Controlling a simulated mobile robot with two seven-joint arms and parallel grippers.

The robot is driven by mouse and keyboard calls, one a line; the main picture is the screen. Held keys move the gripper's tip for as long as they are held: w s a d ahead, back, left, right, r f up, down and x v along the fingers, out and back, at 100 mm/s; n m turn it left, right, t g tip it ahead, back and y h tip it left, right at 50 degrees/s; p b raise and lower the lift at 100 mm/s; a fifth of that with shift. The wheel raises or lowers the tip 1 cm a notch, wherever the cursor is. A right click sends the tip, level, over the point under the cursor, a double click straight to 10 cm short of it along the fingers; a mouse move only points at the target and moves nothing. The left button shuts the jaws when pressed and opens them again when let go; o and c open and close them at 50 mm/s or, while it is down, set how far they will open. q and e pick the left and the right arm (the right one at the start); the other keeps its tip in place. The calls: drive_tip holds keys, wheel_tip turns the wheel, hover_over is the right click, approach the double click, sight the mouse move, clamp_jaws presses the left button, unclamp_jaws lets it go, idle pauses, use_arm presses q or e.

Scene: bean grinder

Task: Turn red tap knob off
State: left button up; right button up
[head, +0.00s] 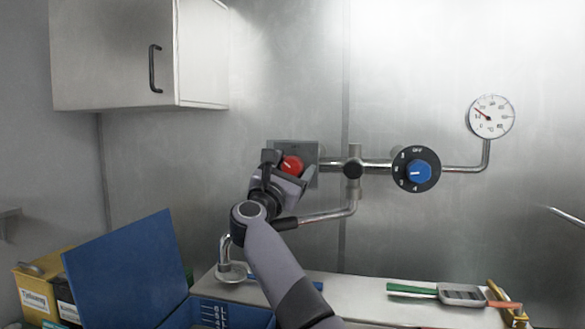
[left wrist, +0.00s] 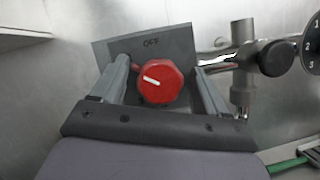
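The red tap knob (head: 291,166) sits on a grey square plate (head: 309,152) on the metal wall. In the left wrist view the red knob (left wrist: 160,82) has a white mark slanting up-left, and the plate (left wrist: 120,45) reads "OFF" at its top. My left gripper (head: 284,172) is at the knob. In the left wrist view its two fingers (left wrist: 160,85) stand apart on either side of the knob, with gaps visible, so it is open around it. Whether the fingertips touch the plate is unclear. My right gripper is not in view.
A blue knob on a black dial (head: 427,186) and a round gauge (head: 491,116) are on the pipe to the right. A cabinet (head: 113,57) hangs upper left. A blue open box (head: 130,270) and a green-handled tool (head: 411,290) lie below.

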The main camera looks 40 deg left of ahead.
use_arm(q)
drive_tip(key=c, duration=0.9)
drive_tip(key=shift+m, duration=0.6)
drive_tip(key=m+h+p, duration=0.1)
drive_tip(key=m+h, duration=0.1)
drive_tip(key=m, duration=0.2)
drive_tip(key=shift+r, duration=0.1)
drive_tip(key=m+h+p, duration=0.1)
drive_tip(key=m+h, duration=0.1)
drive_tip(key=m, duration=0.2)
drive_tip(key=shift+g, duration=0.4)
drive_tip(key=shift+m+g+h+p, duration=0.35)
drive_tip(key=shift+m+g+h, duration=0.2)
drive_tip(key=shift+m, duration=1.45)
